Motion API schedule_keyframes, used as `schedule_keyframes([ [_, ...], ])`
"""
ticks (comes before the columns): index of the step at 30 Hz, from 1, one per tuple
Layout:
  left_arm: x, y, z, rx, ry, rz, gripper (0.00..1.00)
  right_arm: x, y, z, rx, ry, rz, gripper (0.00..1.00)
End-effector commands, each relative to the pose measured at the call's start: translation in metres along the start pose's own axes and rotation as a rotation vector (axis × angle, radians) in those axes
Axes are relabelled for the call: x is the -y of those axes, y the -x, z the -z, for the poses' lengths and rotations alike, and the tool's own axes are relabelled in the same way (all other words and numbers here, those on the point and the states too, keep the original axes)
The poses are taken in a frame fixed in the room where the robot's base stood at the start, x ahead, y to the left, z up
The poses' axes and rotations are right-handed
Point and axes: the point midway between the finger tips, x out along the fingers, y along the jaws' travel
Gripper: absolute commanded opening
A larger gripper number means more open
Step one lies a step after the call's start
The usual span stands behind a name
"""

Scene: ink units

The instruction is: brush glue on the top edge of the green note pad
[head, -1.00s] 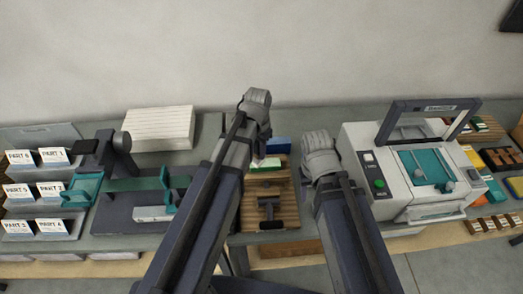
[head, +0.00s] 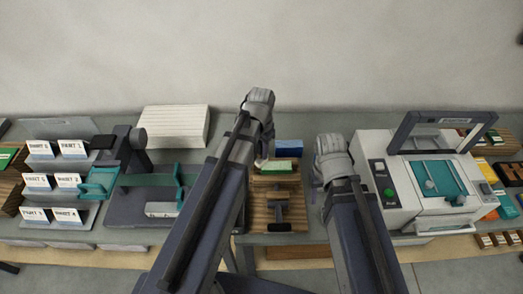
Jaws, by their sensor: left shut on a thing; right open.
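The green note pad (head: 280,166) shows green with a pale edge. It lies at the back of a wooden board with a dark T-shaped clamp (head: 280,208), in the middle of the bench. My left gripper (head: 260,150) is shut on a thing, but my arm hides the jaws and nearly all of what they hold. A small pale bit (head: 261,163) shows beside that arm, close to the pad's left end; I cannot tell whether it touches. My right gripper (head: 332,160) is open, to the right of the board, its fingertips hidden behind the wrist.
A blue block (head: 288,147) stands just behind the pad. To the left are a teal-armed machine (head: 140,180), a white paper stack (head: 176,125) and a rack of cards (head: 55,182). To the right stands a grey machine with a raised frame (head: 400,175).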

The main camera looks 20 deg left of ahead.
Motion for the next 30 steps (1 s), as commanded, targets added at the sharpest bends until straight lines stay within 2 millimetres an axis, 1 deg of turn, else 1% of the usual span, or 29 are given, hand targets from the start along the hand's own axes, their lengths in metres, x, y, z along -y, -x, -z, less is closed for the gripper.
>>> schedule_keyframes([
  [1,0.0,0.011,0.0,0.0,0.0,0.0,0.0,-0.001,0.011,-0.001,0.0,0.0,0.0,0.5],
  [12,0.0,0.045,0.0,0.0,0.0,0.0,0.0,-0.004,0.045,-0.003,0.0,0.0,0.0,0.5],
  [23,0.0,0.045,0.0,0.0,0.0,0.0,0.0,-0.004,0.045,-0.003,0.0,0.0,0.0,0.5],
  [26,0.0,0.049,0.0,0.0,0.0,0.0,0.0,-0.005,0.048,-0.003,0.0,0.0,0.0,0.5],
  [30,0.0,0.06,0.0,0.0,0.0,0.0,0.0,-0.006,0.059,-0.004,0.0,0.0,0.0,0.5],
])
